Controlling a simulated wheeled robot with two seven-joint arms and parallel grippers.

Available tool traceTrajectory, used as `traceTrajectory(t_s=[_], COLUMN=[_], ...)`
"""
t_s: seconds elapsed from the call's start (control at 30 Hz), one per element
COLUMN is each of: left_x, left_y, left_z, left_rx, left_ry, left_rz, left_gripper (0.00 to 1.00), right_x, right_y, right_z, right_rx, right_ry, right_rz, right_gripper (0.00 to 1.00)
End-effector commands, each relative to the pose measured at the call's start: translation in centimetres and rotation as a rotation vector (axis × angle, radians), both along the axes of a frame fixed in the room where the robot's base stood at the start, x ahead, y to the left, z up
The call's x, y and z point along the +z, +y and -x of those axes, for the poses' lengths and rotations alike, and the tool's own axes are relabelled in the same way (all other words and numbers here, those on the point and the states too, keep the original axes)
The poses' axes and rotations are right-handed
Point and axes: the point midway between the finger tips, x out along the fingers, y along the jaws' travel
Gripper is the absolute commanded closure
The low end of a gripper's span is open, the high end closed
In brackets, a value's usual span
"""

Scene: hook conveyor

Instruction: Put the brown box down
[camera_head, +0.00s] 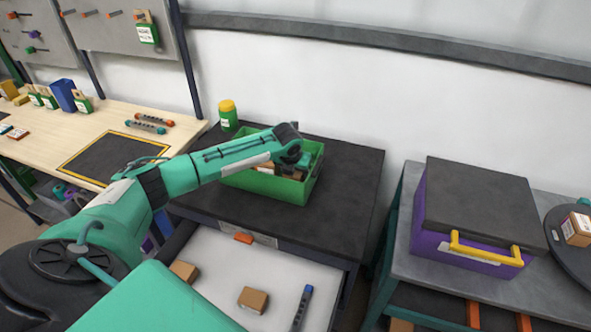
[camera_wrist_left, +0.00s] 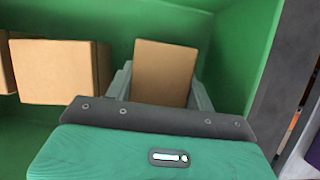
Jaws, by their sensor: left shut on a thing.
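My left gripper (camera_head: 292,163) is down inside the green bin (camera_head: 263,187), which stands on the dark-topped cabinet. In the left wrist view, my left gripper (camera_wrist_left: 163,98) is shut on a brown box (camera_wrist_left: 165,68), with one finger on each side of it. The held box is within the bin walls; whether it touches the bin floor I cannot tell. Another brown box (camera_wrist_left: 58,72) lies to its left in the bin, apart from the fingers, with part of one more at the edge. In the head view my arm hides most of the held box. My right gripper is out of view.
An open drawer (camera_head: 215,250) below the bin holds brown boxes (camera_head: 253,299) and a dark stick (camera_head: 301,307). A yellow-lidded green jar (camera_head: 228,115) stands behind the bin. The dark top (camera_head: 340,200) right of the bin is clear. A purple case (camera_head: 470,215) stands farther right.

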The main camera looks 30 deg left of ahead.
Motion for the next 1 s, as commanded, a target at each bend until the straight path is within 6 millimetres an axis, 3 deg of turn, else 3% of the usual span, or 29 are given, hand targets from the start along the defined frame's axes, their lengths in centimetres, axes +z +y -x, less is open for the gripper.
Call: traceTrajectory(t_s=[0.17,0.2,0.3,0.7,0.87,1.0], left_x=[-0.1,-0.2,-0.2,0.5,2.7,5.5], left_y=[0.0,0.0,0.0,0.0,-0.2,-0.4], left_z=[0.0,0.0,0.0,0.1,1.0,2.2], left_rx=[0.000,0.000,0.000,0.001,-0.002,-0.001], left_ry=[0.000,0.000,0.000,-0.001,-0.004,-0.004], left_rz=[0.000,0.000,0.000,0.000,-0.001,-0.001], left_gripper=[0.70,0.44,0.24,0.24,0.24,0.24], right_x=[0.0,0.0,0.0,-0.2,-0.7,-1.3], right_y=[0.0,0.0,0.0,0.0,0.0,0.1], right_z=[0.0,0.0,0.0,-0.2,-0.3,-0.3], right_rx=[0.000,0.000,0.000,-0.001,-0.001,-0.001], right_ry=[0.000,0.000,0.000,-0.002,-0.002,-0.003], right_rz=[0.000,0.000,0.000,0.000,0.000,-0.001], right_gripper=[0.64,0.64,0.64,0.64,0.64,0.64])
